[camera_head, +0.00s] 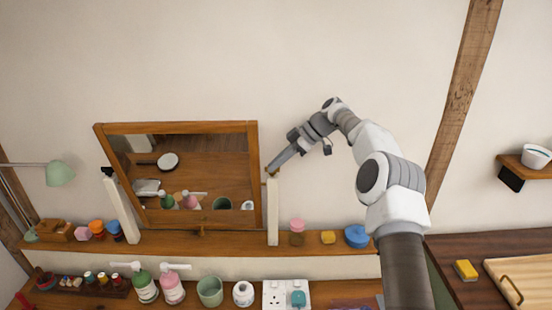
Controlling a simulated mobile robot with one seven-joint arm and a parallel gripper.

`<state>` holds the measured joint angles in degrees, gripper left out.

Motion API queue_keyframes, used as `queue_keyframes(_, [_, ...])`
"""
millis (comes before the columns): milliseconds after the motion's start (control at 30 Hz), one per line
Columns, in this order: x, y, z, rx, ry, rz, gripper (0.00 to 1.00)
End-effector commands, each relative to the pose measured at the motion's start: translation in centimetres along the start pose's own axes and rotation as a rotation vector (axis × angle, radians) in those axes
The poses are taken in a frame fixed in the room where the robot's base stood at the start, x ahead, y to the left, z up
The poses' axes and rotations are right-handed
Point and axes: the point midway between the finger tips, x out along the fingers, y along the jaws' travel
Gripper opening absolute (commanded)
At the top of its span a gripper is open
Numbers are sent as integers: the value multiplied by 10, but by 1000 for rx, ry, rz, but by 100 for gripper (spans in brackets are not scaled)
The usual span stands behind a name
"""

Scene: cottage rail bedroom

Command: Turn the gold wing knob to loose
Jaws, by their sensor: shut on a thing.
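The gold wing knob (270,171) shows as a small gold spot at the top of the white right-hand post, beside the right edge of the wood-framed mirror (252,150). My gripper (274,168) reaches in from the upper right with its tip at the knob. It is shut on the knob and covers most of it, so the angle of the wings cannot be told. The mirror stands between two white posts, the right one (273,215) upright and the left one (122,210) leaning in the picture. A dark piece (107,172) sits atop the left post.
The wooden shelf (340,244) under the mirror holds a pink-topped jar (297,228), a yellow block (328,237) and a blue round tin (356,236). Bottles and a green cup (210,291) stand below.

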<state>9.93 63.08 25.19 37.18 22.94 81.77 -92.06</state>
Motion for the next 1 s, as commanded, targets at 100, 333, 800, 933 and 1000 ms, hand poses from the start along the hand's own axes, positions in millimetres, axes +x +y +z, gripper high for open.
queue_keyframes(100, [0,0,0,-6,-1,-4,0])
queue_keyframes(333, [0,0,0,-7,-1,-4,0])
queue_keyframes(800, [0,0,0,-5,0,-4,39])
queue_keyframes(933, [-2,0,0,-5,0,-3,39])
queue_keyframes(1000, [-6,1,0,-5,0,-2,39])
